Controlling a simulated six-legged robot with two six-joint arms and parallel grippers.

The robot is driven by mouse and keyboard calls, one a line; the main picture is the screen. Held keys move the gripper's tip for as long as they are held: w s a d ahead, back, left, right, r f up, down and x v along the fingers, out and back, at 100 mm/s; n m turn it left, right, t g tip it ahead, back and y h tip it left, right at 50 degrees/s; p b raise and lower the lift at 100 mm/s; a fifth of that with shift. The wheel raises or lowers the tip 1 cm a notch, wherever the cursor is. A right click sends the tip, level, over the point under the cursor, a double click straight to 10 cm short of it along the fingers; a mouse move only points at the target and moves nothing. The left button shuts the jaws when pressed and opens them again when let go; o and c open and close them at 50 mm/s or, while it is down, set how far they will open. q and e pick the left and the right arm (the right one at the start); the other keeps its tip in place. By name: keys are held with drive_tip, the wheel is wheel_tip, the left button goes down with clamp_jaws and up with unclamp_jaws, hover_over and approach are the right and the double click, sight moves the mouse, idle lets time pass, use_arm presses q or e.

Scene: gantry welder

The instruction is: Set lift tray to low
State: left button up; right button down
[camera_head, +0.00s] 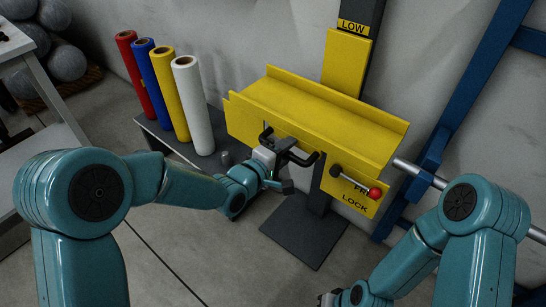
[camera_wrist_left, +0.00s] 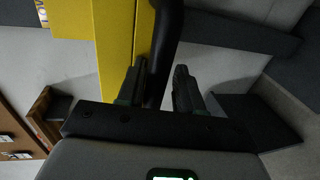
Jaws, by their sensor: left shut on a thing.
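The yellow lift tray (camera_head: 325,108) sits on a dark post with a yellow plate (camera_head: 346,62) behind it. A LOW label (camera_head: 353,26) is above that plate, well over the tray. A black handle (camera_head: 304,158) sticks out from the tray's front. My left gripper (camera_head: 281,152) is shut on this handle. In the left wrist view the handle (camera_wrist_left: 165,40) passes between the fingers. A lever with a red knob (camera_head: 375,193) sits right of the handle, on a yellow plate marked LOCK (camera_head: 355,207). My right gripper (camera_head: 326,299) is barely in view at the bottom edge.
Red, blue, yellow and white rolls (camera_head: 192,105) stand on a low grey stand left of the tray. The post has a dark floor plate (camera_head: 305,230). A blue frame (camera_head: 465,110) stands at the right. A table (camera_head: 45,85) is at the left.

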use_arm(q)
drive_tip(key=p+v, duration=0.2)
drive_tip(key=v, duration=1.4)
wheel_tip(320, 180, down, 16)
drive_tip(key=s+a+n+g+y, duration=0.2)
drive_tip(key=s+g+y, duration=0.1)
drive_tip(key=g, duration=0.1)
drive_tip(key=s+a+f+m+g+y, duration=0.2)
drive_tip(key=s+f+m+g, duration=0.65)
drive_tip(key=s+f, duration=0.55)
wheel_tip(320, 180, up, 24)
drive_tip(key=m+p, duration=0.2)
drive_tip(key=p, duration=2.2)
drive_tip(key=shift+s+d+p, duration=0.2)
drive_tip(key=shift+s+p, duration=0.1)
drive_tip(key=shift+s, duration=0.05)
